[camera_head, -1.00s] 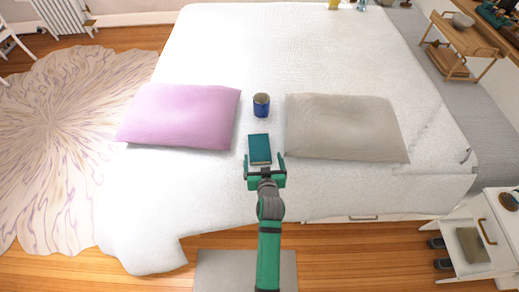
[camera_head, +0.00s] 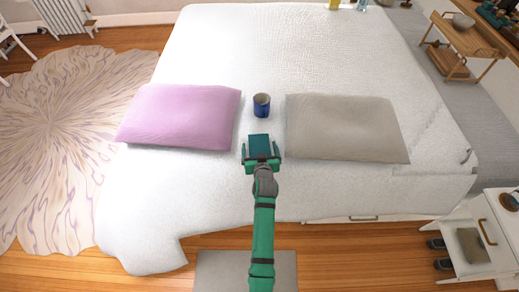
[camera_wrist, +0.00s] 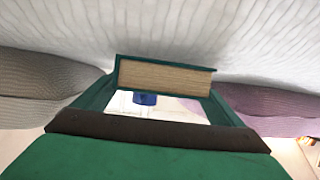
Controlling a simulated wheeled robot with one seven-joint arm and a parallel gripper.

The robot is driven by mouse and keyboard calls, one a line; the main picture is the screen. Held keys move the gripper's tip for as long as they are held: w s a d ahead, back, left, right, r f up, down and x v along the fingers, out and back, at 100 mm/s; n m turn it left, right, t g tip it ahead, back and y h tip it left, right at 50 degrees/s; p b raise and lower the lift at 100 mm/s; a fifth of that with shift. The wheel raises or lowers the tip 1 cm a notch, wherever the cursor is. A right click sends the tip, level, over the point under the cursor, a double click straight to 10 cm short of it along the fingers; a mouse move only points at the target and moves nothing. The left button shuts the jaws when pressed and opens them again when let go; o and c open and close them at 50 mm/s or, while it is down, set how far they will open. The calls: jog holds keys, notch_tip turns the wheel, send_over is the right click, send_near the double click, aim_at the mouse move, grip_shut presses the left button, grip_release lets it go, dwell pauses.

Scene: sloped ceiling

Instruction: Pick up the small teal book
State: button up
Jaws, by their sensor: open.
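The small teal book (camera_head: 259,142) lies on the white bed between two pillows, and my gripper hides its near end. In the wrist view the book (camera_wrist: 165,77) shows its pale page edge and teal covers, and the view is upside down. My gripper (camera_head: 261,147) is open, with one finger to each side of the book.
A blue mug (camera_head: 261,106) stands on the bed just beyond the book. A pink-purple pillow (camera_head: 181,117) lies to the left and a grey pillow (camera_head: 345,128) to the right. The bed (camera_head: 270,50) beyond the mug is clear.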

jog(key=shift+c, duration=0.3)
jog(key=c, duration=1.2)
jog(key=shift+r, duration=0.1)
